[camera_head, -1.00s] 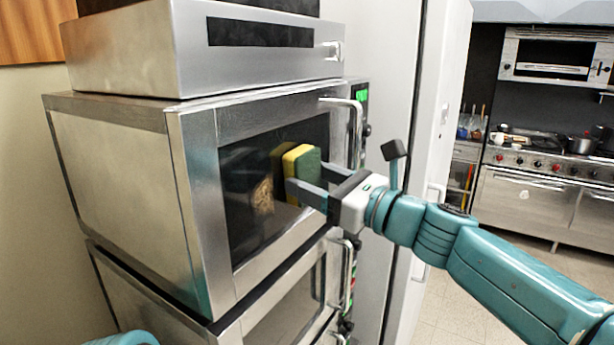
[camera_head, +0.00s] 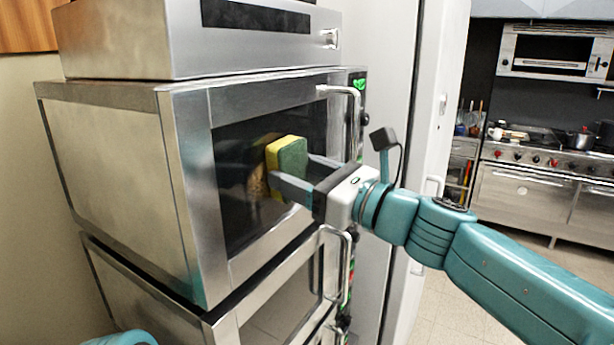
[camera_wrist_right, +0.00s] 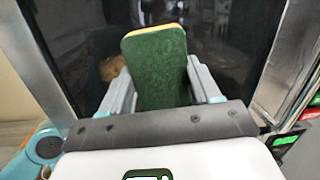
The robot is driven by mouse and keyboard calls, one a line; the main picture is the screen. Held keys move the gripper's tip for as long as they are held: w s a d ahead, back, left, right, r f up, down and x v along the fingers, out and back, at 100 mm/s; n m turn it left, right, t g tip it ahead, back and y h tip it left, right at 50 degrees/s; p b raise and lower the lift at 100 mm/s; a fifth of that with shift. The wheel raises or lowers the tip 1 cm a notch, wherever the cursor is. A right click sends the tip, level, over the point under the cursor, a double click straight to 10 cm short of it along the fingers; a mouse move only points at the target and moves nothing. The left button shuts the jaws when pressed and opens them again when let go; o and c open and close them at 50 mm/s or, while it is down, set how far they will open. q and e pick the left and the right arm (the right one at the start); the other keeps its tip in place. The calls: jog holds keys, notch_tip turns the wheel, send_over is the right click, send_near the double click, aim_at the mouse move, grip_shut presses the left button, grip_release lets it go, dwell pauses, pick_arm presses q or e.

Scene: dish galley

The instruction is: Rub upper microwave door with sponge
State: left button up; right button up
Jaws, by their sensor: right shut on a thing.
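The upper microwave (camera_head: 120,160) is a steel box with a dark glass door (camera_head: 240,150) and a bar handle at the door's right side. My right gripper (camera_head: 292,172) is shut on the yellow and green sponge (camera_head: 289,157). The sponge is upright, its yellow side toward the door glass and its green side toward my wrist. It is at or very near the glass; I cannot tell whether it touches. In the right wrist view the sponge (camera_wrist_right: 157,68) stands between the two fingers, in front of the dark door. My left gripper is not in view.
A second microwave (camera_head: 285,305) sits below, and a steel unit (camera_head: 200,40) rests on top. The upper door's bar handle (camera_head: 356,115) sticks out close to my right gripper. A stove (camera_head: 545,180) stands far right across open floor.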

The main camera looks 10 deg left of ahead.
jog(key=shift+s+a+b, duration=0.35)
jog(key=shift+s+b, duration=0.05)
jog(key=shift+s, duration=0.5)
jog(key=shift+s+a+b, duration=0.35)
jog(key=shift+s, duration=0.5)
jog(key=shift+s+a+f+b, duration=0.1)
jog(key=shift+s+b, duration=0.2)
jog(key=shift+s+a+b, duration=0.3)
jog(key=shift+s, duration=0.4)
jog(key=shift+s+a+b, duration=0.25)
jog(key=shift+s+a, duration=0.05)
jog(key=shift+s, duration=0.4)
jog(key=shift+w, duration=0.1)
jog(key=v, duration=0.6)
jog(key=shift+w+d+r, duration=0.25)
jog(key=shift+r, duration=0.15)
jog(key=shift+b+v, duration=0.3)
jog(key=shift+v, duration=1.1)
